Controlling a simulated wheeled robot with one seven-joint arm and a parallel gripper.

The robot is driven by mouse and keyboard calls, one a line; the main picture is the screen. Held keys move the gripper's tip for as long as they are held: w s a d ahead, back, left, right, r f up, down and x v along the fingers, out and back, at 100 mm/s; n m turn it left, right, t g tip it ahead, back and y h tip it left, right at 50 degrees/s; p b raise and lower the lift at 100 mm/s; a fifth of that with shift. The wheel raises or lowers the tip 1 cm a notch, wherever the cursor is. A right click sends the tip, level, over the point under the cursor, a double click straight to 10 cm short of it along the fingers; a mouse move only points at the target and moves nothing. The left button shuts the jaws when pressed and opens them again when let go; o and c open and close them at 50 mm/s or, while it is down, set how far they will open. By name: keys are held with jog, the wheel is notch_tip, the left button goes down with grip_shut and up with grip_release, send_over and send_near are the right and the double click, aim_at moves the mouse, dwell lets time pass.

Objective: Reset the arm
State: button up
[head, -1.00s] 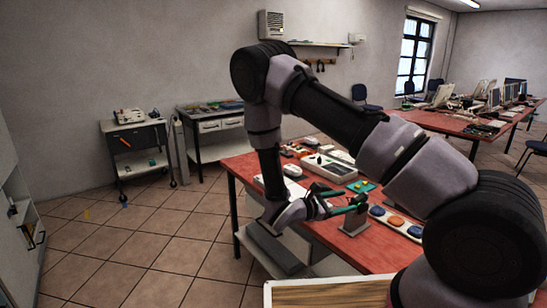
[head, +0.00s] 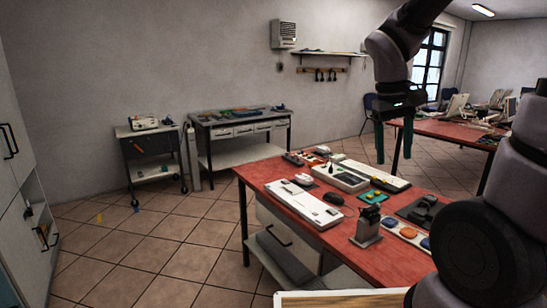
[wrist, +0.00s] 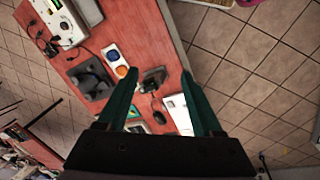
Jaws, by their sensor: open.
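My gripper (head: 393,160) hangs high above the far right part of the red-topped table (head: 262,174), its two green fingers pointing down and apart. Nothing is between them. In the wrist view the open fingers (wrist: 160,74) point toward the table far below, with clear air around them. My arm comes down from the top right of the head view. No cable can be made out clearly on the table in the head view; thin dark lines show at the left of the wrist view.
On the table are a white keyboard-like device (head: 302,204), a black mouse (head: 333,198), a grey holder (head: 367,228), a button panel (head: 408,232) and a dark device (head: 421,209). A small cart (head: 146,140) and a workbench (head: 238,128) stand behind at the left.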

jog(key=s+a+r+m+t+y, duration=0.1)
jog(key=s+r+m+t+y, duration=0.1)
jog(key=r, duration=0.4)
jog(key=s+a+r+m+t+y, duration=0.2)
jog(key=s+r+t, duration=0.1)
jog(key=r+t, duration=0.1)
jog(key=shift+s+r+m+t, duration=0.25)
jog(key=shift+r+m+t, duration=0.15)
jog(key=shift+r, duration=0.5)
jog(key=shift+d, duration=0.1)
